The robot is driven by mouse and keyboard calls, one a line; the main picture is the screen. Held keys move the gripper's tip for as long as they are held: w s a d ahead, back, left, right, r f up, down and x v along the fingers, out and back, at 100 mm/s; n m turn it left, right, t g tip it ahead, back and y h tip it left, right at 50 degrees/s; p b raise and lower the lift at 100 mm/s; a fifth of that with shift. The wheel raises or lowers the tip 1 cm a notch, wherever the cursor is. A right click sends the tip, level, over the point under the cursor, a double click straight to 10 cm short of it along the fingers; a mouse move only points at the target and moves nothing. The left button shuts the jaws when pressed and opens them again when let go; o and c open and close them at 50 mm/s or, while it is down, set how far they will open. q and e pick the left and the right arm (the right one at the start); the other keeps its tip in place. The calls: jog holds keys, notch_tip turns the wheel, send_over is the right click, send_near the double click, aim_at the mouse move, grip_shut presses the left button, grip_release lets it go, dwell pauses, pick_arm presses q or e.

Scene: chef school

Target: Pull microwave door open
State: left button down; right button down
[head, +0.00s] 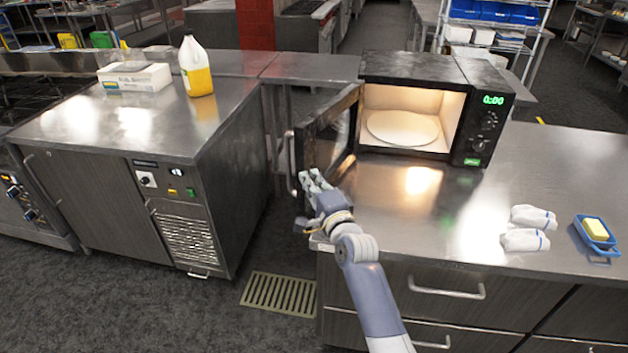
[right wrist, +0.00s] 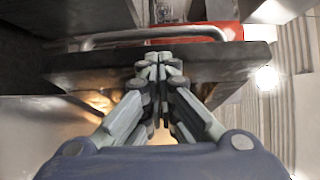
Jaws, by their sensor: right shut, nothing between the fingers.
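The black microwave (head: 412,68) stands on the steel counter at right, its lit interior and round turntable (head: 403,127) exposed. Its door (head: 327,134) stands wide open, swung out to the front left. The door's metal handle (head: 292,165) is on the outer face, along the free edge. My right gripper (head: 314,181) is at the lower part of the door, near its free edge. In the right wrist view its fingers (right wrist: 158,66) are shut and empty, against or very close to the door (right wrist: 88,62); the handle (right wrist: 105,39) lies beyond the door. My left gripper is not in view.
White cloths (head: 528,228) and a blue dish (head: 596,234) with a yellow block lie on the right counter (head: 440,215). A left counter (head: 140,115) holds a yellow-filled bottle (head: 195,68) and a white box (head: 134,77). A gap separates the counters.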

jog(key=v, duration=1.2)
jog(key=s+f+n+g+h, duration=0.1)
jog(key=s+f+n+g, duration=0.1)
jog(key=f, duration=0.8)
jog(key=s+f+n+g, duration=0.1)
jog(key=f+n+g, duration=0.1)
jog(key=f, duration=0.8)
jog(key=s+d+f+n+g+h, duration=0.1)
jog(key=s+f+n+g, duration=0.1)
jog(key=s+f, duration=0.35)
jog(key=s+d+f+n+g, duration=0.1)
jog(key=s+f, duration=0.2)
jog(key=f, duration=0.6)
jog(key=s+d+f+n+g+h, duration=0.1)
jog(key=s+d+f+n+g, duration=0.1)
jog(key=s+f, duration=0.35)
jog(key=s+d+f+n+g, duration=0.2)
jog(key=s+f, duration=0.5)
jog(key=s, duration=0.4)
jog(key=s+d+f+n+g+h, duration=0.1)
jog(key=s+d+f+n+g, duration=0.2)
jog(key=s, duration=0.9)
jog(key=s+d+f+n+g+h, duration=0.1)
jog(key=s+d+f, duration=0.4)
jog(key=s+f, duration=0.5)
jog(key=shift+s+d+f+n+g, duration=0.35)
jog(key=shift+s+n+g, duration=0.35)
jog(key=shift+s+n, duration=0.4)
